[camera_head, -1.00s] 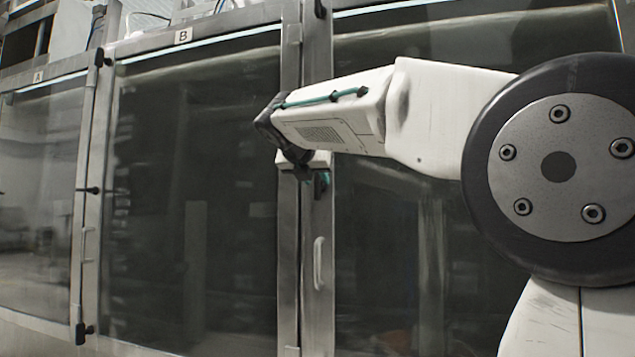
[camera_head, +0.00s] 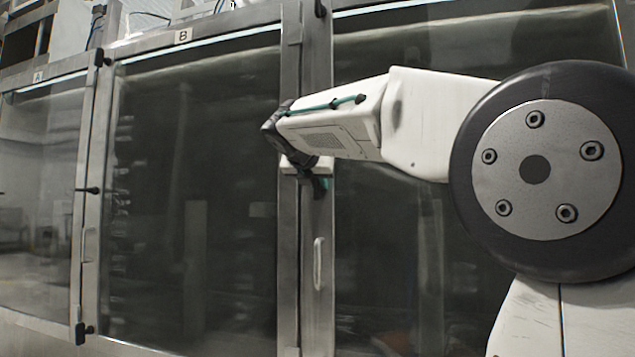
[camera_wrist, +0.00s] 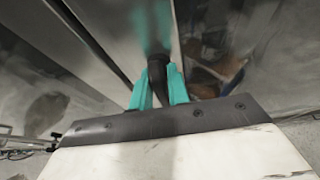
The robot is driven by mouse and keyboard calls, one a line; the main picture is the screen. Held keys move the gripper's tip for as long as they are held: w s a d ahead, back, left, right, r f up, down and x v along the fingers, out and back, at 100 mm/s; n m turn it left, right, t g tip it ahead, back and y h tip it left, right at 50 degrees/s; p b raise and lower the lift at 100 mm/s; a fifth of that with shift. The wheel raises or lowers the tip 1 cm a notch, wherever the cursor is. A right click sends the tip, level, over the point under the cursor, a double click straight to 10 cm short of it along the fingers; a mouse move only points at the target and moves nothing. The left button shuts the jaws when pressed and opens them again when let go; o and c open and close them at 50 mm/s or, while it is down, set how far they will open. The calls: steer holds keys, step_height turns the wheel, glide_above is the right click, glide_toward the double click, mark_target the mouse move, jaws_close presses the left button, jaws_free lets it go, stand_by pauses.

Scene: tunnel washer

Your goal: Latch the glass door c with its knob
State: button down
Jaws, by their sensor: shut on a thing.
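Glass door c (camera_head: 390,260) is the dark pane at the right, partly behind my arm; no letter for it shows. It looks flush with the frame, but I cannot tell if it is latched. My gripper (camera_head: 319,186) is at the door's left edge, at mid height. In the wrist view, its teal fingers (camera_wrist: 159,84) are shut on a black knob (camera_wrist: 157,68), one finger on each side. The knob's turn angle is hard to judge, and the wrist hides most of it in the head view.
Glass door B (camera_head: 200,200) and glass door A (camera_head: 38,200) stand to the left, with black knobs (camera_head: 92,190) between them. A pale handle (camera_head: 319,263) is below my gripper on door c's edge. Another black knob (camera_head: 320,9) is above.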

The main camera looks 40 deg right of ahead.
steer(key=m+t, duration=0.1)
steer(key=m+t+y, duration=0.1)
steer(key=m, duration=0.1)
steer(key=shift+s+d, duration=0.15)
steer(key=shift+s, duration=0.1)
steer(key=shift+s+d+f+m+t+y, duration=0.1)
steer(key=shift+f+m+t+y, duration=0.1)
steer(key=shift+m+t, duration=1.05)
steer(key=shift+f+m+t+y, duration=0.15)
steer(key=shift+m+t, duration=0.35)
steer(key=shift+m, duration=1.45)
steer(key=shift+s+d+f+m+t+y, duration=0.1)
steer(key=shift+f+m+t, duration=0.1)
steer(key=shift+m+t, duration=1.05)
steer(key=shift+m+g+h, duration=0.25)
steer(key=shift+m+g, duration=0.15)
steer(key=shift+m, duration=0.35)
steer(key=c, duration=1.5)
jaws_free()
